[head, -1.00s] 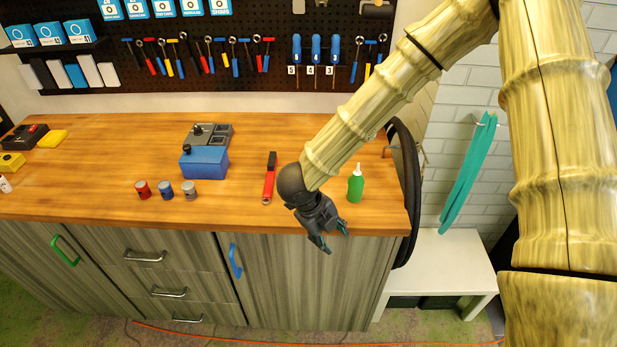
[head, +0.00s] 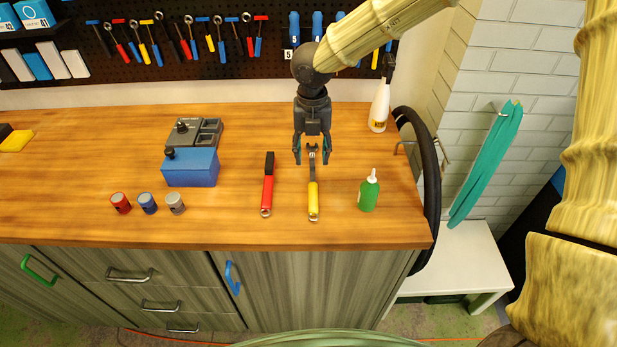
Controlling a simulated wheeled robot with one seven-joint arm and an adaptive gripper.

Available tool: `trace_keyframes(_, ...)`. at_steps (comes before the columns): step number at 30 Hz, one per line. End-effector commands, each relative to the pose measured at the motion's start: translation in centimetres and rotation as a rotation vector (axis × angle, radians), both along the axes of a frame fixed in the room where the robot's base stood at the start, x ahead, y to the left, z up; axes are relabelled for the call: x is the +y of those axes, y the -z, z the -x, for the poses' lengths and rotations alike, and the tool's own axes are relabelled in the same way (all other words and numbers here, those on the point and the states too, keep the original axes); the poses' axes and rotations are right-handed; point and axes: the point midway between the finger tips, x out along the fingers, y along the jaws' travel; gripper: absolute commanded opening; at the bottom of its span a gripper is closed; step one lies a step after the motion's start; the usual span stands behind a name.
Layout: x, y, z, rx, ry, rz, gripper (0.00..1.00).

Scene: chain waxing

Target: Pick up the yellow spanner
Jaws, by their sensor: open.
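The yellow spanner (head: 313,202) lies on the wooden workbench, its yellow handle toward the front edge and its dark metal head toward the back. My gripper (head: 312,160) points down over the spanner's head end. It is open, with one finger on each side of the head as seen from here. I cannot tell how high the fingertips are above the bench. No finger visibly touches the spanner.
A red-handled tool (head: 268,188) lies to the left of the spanner. A green bottle (head: 369,192) stands to the right and a white bottle (head: 379,107) behind it. A blue-grey box (head: 191,166) and three small cans (head: 148,203) are further left. The pegboard (head: 150,70) rises behind.

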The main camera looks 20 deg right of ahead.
Motion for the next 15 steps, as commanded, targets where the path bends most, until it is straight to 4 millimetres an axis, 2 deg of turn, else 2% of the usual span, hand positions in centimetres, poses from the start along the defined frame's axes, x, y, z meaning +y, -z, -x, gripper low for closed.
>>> trace_keyframes(9,-0.4,4.0,0.1,0.003,0.004,0.002,0.46)
trace_keyframes(15,-0.2,5.2,0.0,0.000,0.003,0.001,0.46)
